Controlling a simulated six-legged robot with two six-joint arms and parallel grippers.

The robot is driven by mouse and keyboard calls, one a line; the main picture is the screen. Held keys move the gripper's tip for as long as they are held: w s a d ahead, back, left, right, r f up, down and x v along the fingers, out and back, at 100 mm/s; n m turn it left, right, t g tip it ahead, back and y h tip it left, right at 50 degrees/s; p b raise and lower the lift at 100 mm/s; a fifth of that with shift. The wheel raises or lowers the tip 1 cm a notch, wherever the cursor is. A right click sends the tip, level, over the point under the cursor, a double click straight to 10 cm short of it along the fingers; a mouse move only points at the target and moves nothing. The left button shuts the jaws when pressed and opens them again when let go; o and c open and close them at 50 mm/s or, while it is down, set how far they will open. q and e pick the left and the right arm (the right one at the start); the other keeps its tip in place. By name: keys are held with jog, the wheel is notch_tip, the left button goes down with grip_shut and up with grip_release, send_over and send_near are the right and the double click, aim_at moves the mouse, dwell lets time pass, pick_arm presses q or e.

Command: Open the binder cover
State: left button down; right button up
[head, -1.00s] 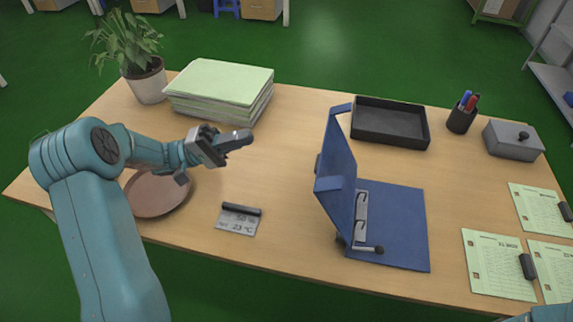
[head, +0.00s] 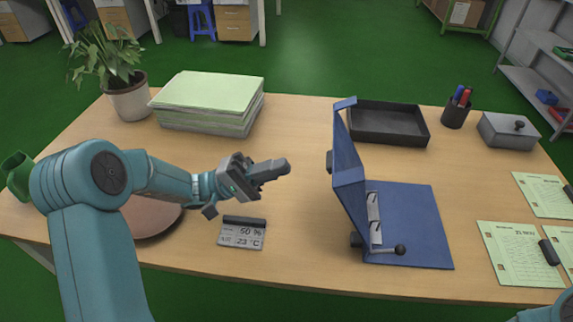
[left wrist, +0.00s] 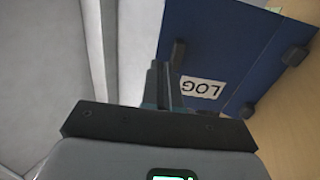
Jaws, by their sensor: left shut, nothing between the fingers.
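The blue binder (head: 408,225) lies on the desk right of the middle. Its cover (head: 347,170) stands steeply up along the left side of the binder, and the metal ring mechanism (head: 374,215) shows inside. In the left wrist view, the outer face of the cover (left wrist: 225,50) shows with a LOG label (left wrist: 202,89) and dark knobs. My left gripper (head: 287,166) is shut and empty, in the air left of the cover and apart from it. Its closed fingers (left wrist: 160,85) also show in the left wrist view. My right gripper is not in view.
A display card (head: 242,233) and a brown round plate (head: 155,218) lie at the front left. A paper stack (head: 208,100), potted plant (head: 128,98), black tray (head: 388,123), pen cup (head: 456,112) and grey box (head: 507,131) stand behind. Papers (head: 520,255) lie right.

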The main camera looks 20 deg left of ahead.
aim_at(334, 149)
pick_arm(q)
jog(key=x, duration=0.8)
jog(key=shift+d+p, duration=0.15)
jog(key=shift+p, duration=0.15)
jog(key=shift+r, duration=0.2)
jog(key=d+r+y+p, duration=0.1)
jog(key=d+r+p, duration=0.1)
jog(key=shift+w+d+r+g+y, duration=0.15)
jog(key=shift+w+d+g+y, duration=0.15)
jog(key=shift+w+d+y, duration=0.1)
jog(key=shift+d+r, duration=0.1)
jog(key=shift+d, duration=0.25)
jog(key=shift+w+d+y, duration=0.1)
jog(key=shift+y, duration=0.2)
jog(key=shift+w+f, duration=0.1)
jog(key=shift+f, duration=0.1)
